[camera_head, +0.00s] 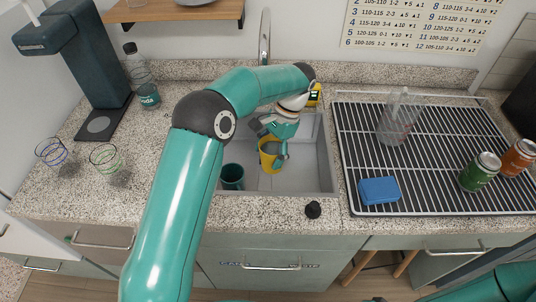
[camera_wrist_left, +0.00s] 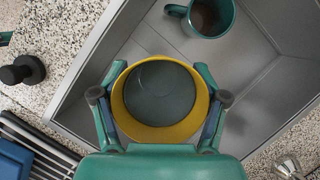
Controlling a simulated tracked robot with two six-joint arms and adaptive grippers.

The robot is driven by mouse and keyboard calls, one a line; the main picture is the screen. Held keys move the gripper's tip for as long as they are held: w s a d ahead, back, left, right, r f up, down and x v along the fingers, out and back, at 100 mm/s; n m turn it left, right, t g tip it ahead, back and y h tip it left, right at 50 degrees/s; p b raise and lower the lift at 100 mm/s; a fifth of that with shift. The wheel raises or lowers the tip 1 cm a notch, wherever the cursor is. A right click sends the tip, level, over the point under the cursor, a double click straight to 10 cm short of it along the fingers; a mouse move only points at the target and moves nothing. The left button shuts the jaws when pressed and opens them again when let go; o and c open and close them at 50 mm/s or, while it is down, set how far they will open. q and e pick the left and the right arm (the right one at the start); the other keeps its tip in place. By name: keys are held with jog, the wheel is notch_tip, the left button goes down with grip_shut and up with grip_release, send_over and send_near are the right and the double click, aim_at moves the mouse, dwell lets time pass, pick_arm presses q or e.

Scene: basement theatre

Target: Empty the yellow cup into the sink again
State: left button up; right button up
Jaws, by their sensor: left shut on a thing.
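The yellow cup (camera_head: 266,160) is in the sink basin area, held by my left gripper (camera_head: 273,147). In the left wrist view, the two fingers grip the yellow cup (camera_wrist_left: 190,128) from both sides, and its round opening faces the camera. A grey-green disc fills most of the opening; I cannot tell whether it is liquid or the inside. The grey sink (camera_head: 308,160) lies around and below the cup. Whether the cup touches the sink floor is unclear. My right gripper is out of view; part of my right arm shows at the lower right.
A teal mug (camera_head: 232,177) with dark contents stands in the sink's left front. A dark stopper (camera_head: 313,210) sits on the front counter. The tap (camera_head: 264,38) rises behind.

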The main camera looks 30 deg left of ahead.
aim_at(266, 140)
pick_arm(q)
jog(key=a+m, duration=0.1)
jog(key=m, duration=0.1)
jog(key=w+a+m+t+y, duration=0.1)
jog(key=m, duration=0.2)
jog(key=w+a+f+m+t+y, duration=0.1)
jog(key=m, duration=0.1)
jog(key=shift+m+p, duration=0.3)
jog(key=shift+w+a+m+t, duration=0.15)
jog(key=shift+m+t, duration=0.05)
jog(key=shift+m, duration=0.3)
jog(key=shift+w+a+m+t, duration=0.1)
jog(key=shift+w+m+t, duration=0.1)
jog(key=shift+m, duration=0.3)
jog(key=s+a+m+t+h+p, duration=0.1)
jog(key=a+m+t+p, duration=0.1)
jog(key=a+m, duration=0.4)
jog(key=s+a+f+m+t+h+p, duration=0.1)
jog(key=s+a+m+t+p, duration=0.1)
jog(key=a+m, duration=0.4)
jog(key=m+t+p, duration=0.1)
jog(key=m, duration=0.2)
jog(key=shift+s+f, duration=0.3)
